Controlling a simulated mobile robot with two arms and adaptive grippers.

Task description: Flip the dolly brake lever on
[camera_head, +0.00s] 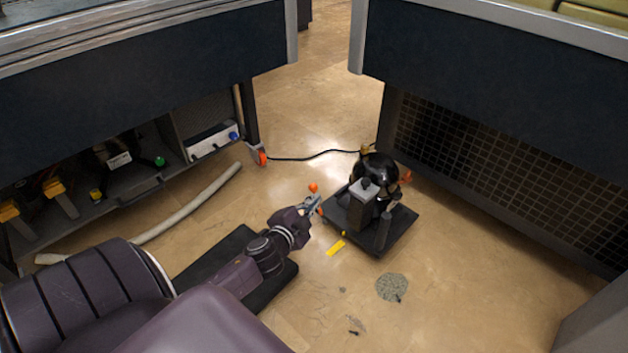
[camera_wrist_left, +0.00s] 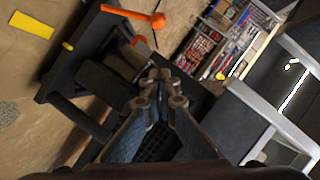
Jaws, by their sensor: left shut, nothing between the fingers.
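The vacuum pump (camera_head: 376,180) stands on a small black dolly (camera_head: 402,232) on the floor between two benches. The dark dolly also shows in the left wrist view (camera_wrist_left: 62,78). An orange lever with a ball end (camera_wrist_left: 140,16) lies near the top of that view; its orange ball shows just beyond the gripper in the head view (camera_head: 313,188). My left gripper (camera_head: 314,203) is shut and empty, close to the dolly's left corner. Its fingertips (camera_wrist_left: 158,82) appear apart from the lever. The lever's base is partly hidden in the head view. My right gripper is not in view.
A yellow floor mark (camera_head: 336,247) lies in front of the dolly. A black cable (camera_head: 310,157) runs behind it to the left bench. A pale hose (camera_head: 190,208) lies at left. Bench overhangs flank the dolly; the floor in front is mostly clear.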

